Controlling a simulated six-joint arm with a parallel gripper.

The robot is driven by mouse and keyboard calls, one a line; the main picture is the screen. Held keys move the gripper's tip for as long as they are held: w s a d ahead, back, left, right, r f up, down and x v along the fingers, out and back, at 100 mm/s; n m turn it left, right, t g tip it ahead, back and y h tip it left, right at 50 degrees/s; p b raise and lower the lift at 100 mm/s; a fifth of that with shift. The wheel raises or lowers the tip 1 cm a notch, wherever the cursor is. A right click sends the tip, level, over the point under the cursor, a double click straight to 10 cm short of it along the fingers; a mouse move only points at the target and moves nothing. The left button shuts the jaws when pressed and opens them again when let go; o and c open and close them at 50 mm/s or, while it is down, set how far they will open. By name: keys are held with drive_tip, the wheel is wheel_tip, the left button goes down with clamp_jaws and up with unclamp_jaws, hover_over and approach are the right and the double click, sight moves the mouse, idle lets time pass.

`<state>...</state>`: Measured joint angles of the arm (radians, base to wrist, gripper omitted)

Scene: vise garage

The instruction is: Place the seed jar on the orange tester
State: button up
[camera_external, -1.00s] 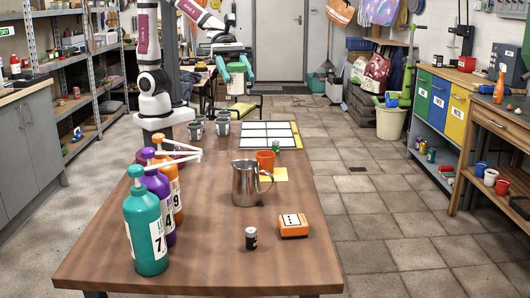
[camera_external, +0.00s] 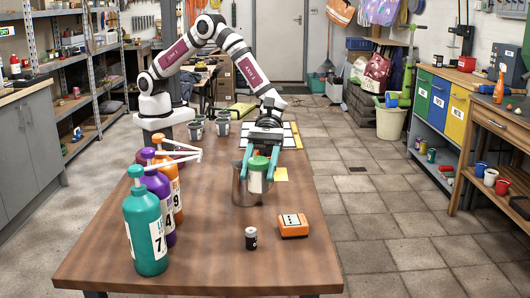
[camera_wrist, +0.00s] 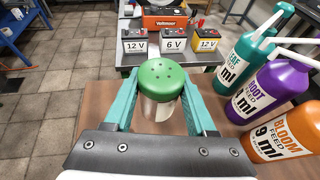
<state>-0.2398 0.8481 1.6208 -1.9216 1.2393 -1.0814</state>
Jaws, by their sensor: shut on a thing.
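The seed jar, a clear jar with a green lid (camera_external: 257,181), is held upright between the teal fingers of my gripper (camera_external: 259,163). In the wrist view, the jar's green perforated lid (camera_wrist: 161,77) sits between both fingers of my gripper (camera_wrist: 160,97). In the external view the jar overlaps the metal pitcher (camera_external: 245,196); its exact gap to the pitcher is unclear. The orange tester (camera_external: 293,226), a small box with a white face, lies on the wooden table (camera_external: 205,265), nearer the camera and to the right of the jar. I cannot make it out in the wrist view.
A small dark canister (camera_external: 251,239) stands left of the tester. Teal, purple and orange pump bottles (camera_external: 148,235) line the table's left side. Grey cups (camera_external: 222,125) and a white-panelled tray (camera_external: 290,126) are farther back. The front centre of the table is clear.

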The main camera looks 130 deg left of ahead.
drive_tip(key=w+a+f, duration=0.1)
drive_tip(key=a, duration=0.1)
drive_tip(key=w+a+f, duration=0.1)
drive_tip(key=a+f, duration=0.1)
drive_tip(key=w+a+f, duration=0.2)
drive_tip(key=a, duration=0.1)
drive_tip(key=shift+w+a, duration=0.1)
wheel_tip(320, 180, down, 3)
drive_tip(key=shift+a+f, duration=0.1)
drive_tip(key=shift+f, duration=0.45)
drive_tip(key=o, duration=1.4)
drive_tip(key=shift+c, duration=0.2)
